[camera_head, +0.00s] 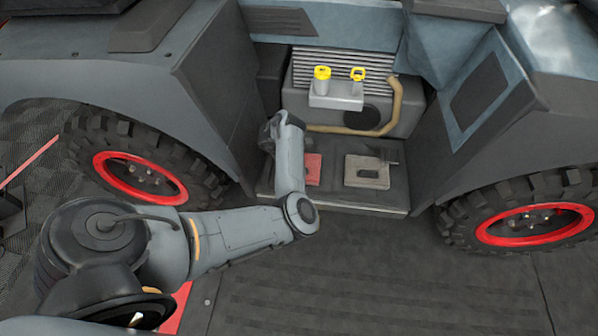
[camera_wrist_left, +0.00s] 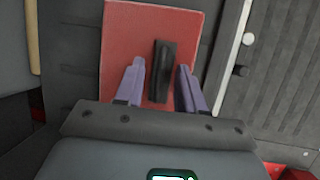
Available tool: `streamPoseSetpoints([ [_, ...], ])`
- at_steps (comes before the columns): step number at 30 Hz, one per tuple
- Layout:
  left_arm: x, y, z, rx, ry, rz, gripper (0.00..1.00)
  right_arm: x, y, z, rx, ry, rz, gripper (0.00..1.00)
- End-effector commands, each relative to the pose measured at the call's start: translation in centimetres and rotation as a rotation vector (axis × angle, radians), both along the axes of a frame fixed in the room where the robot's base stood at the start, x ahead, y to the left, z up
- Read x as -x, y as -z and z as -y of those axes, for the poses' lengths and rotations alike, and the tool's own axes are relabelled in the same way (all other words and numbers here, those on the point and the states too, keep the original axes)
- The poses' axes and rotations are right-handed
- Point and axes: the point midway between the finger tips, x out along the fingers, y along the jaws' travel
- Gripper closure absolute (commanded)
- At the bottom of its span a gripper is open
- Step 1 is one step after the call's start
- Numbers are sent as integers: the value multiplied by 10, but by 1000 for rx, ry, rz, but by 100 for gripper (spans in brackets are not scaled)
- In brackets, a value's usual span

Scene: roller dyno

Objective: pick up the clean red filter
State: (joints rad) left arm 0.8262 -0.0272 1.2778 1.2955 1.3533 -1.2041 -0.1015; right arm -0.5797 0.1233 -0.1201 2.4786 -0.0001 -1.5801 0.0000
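The red filter (camera_head: 314,168) lies flat on the dark tray of the open bay, partly hidden by my left arm in the head view. In the left wrist view the red filter (camera_wrist_left: 135,25) is a flat red plate with a black bar handle (camera_wrist_left: 162,72) standing on it. My left gripper (camera_wrist_left: 159,68) is open above the filter, one finger on each side of the handle, with gaps visible on both sides. Its height over the plate is hard to tell. In the head view its fingers are hidden behind my arm. My right gripper is in neither view.
A grey-brown filter (camera_head: 366,172) lies to the right of the red one on the tray (camera_head: 338,196). Behind stand a finned housing (camera_head: 305,66), two yellow caps (camera_head: 322,73) and a tan hose (camera_head: 395,100). Black-tyred wheels (camera_head: 140,175) and body panels flank the bay.

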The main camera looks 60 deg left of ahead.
Motion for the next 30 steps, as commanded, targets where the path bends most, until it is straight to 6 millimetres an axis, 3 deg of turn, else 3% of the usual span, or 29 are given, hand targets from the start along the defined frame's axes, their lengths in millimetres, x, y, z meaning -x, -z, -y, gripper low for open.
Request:
streamPoseSetpoints([
  [8, -1, 1, 0, 0, -1, 0, 63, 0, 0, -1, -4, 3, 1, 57],
  [15, -1, 1, 0, 0, -1, 0, 100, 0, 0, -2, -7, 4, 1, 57],
  [30, 0, 1, 0, 0, -1, 0, 100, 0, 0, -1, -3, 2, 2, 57],
])
